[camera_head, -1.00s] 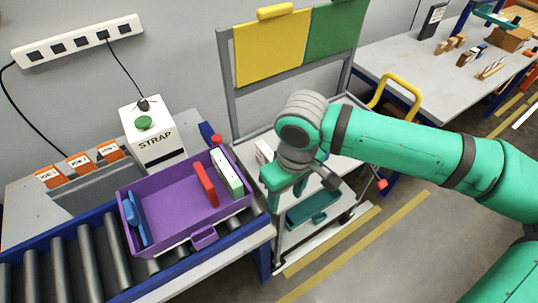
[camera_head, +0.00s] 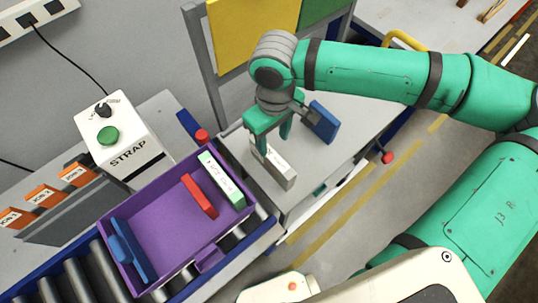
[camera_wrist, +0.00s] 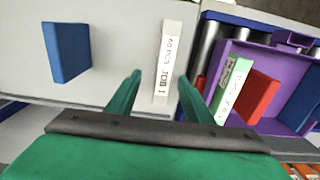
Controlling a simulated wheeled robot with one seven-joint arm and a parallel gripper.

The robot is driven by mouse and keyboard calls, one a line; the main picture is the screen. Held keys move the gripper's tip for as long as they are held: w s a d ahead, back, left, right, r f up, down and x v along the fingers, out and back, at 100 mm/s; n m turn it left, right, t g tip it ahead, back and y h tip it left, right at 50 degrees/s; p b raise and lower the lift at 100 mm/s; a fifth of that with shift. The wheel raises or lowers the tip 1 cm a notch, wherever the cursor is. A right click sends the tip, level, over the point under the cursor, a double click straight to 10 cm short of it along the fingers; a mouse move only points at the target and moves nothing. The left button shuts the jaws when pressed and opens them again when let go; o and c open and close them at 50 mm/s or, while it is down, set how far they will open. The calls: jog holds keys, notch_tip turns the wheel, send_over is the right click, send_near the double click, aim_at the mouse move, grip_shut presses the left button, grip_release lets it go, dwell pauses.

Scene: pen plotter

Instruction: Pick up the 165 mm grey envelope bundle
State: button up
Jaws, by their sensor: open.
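The grey envelope bundle (camera_head: 278,170) stands on the cart's top shelf, a narrow upright block with a white label strip. In the wrist view its labelled edge (camera_wrist: 166,62) reads roughly "60 PCS JOB 1". My gripper (camera_head: 271,140) is open and empty, its fingers pointing down above the bundle's far end. In the wrist view the bundle appears between my two fingertips (camera_wrist: 160,76). I see no contact, though the fingers hide part of the bundle in the head view.
A blue block (camera_head: 323,122) stands on the cart shelf (camera_head: 335,165), right of my gripper. The purple tray (camera_head: 160,222) on the roller conveyor holds a green-and-white bundle (camera_head: 222,178), a red block (camera_head: 199,196) and a blue block (camera_head: 131,250). The STRAP machine (camera_head: 117,140) stands behind it.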

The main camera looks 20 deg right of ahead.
aim_at(272, 155)
jog(key=shift+s+f, duration=0.2)
jog(key=shift+f, duration=0.55)
jog(key=shift+s+f, duration=0.2)
jog(key=shift+f, duration=0.55)
jog(key=shift+s+a+f, duration=0.1)
jog(key=shift+a+f, duration=0.05)
jog(key=shift+f, duration=1.05)
jog(key=shift+a+f, duration=0.15)
jog(key=shift+f, duration=1)
jog(key=shift+c, duration=0.6)
grip_shut()
jog(key=shift+r, duration=0.1)
